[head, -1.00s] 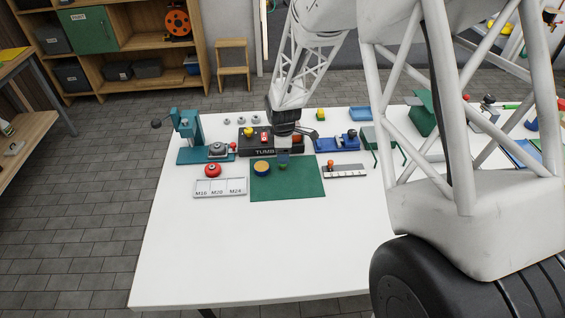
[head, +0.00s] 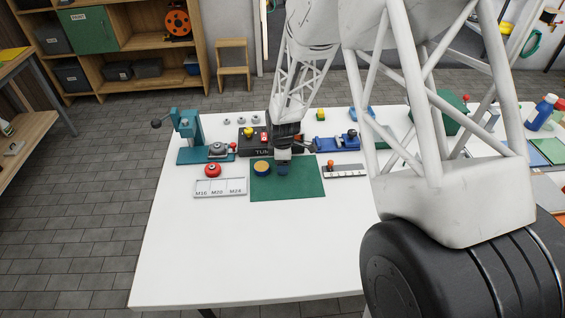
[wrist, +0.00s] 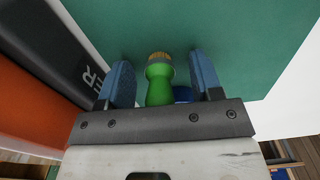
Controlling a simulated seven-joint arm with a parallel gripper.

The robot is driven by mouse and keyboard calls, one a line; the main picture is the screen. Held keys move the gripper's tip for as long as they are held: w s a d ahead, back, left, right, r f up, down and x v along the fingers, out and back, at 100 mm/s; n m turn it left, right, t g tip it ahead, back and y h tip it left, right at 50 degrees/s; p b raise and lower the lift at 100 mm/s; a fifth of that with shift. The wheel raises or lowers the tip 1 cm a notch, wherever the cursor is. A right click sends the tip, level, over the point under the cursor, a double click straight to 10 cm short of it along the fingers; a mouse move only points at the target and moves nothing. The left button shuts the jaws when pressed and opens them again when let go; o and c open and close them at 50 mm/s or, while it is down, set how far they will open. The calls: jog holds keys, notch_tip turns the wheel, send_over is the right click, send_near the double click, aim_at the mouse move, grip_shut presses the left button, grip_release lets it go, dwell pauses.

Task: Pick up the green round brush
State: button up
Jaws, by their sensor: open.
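The green round brush (wrist: 158,82) shows in the wrist view, with a green handle and a tan bristle end, over the green mat (wrist: 210,22). My gripper (wrist: 160,72) is open, with one blue finger on each side of the brush. I see no clear contact between the fingers and the brush. In the head view my gripper (head: 283,168) is low over the upper middle of the green mat (head: 290,189), and the brush is hidden behind it.
A blue round item with a tan top (head: 262,167) sits close left of my gripper. A black box with lettering (head: 262,152) stands just behind. A red round item (head: 212,170) and a labelled tray (head: 220,187) lie left. The table's front (head: 250,250) is clear.

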jog(key=c, duration=1)
jog(key=shift+r, duration=0.15)
jog(key=shift+r, duration=0.85)
jog(key=shift+s+r, duration=0.25)
jog(key=shift+r, duration=0.6)
jog(key=s+d, duration=0.1)
jog(key=s, duration=0.4)
jog(key=s+r, duration=0.1)
jog(key=s, duration=0.4)
jog(key=s+d, duration=0.1)
jog(key=s, duration=0.4)
jog(key=shift+s+d+r, duration=0.15)
jog(key=shift+d, duration=0.15)
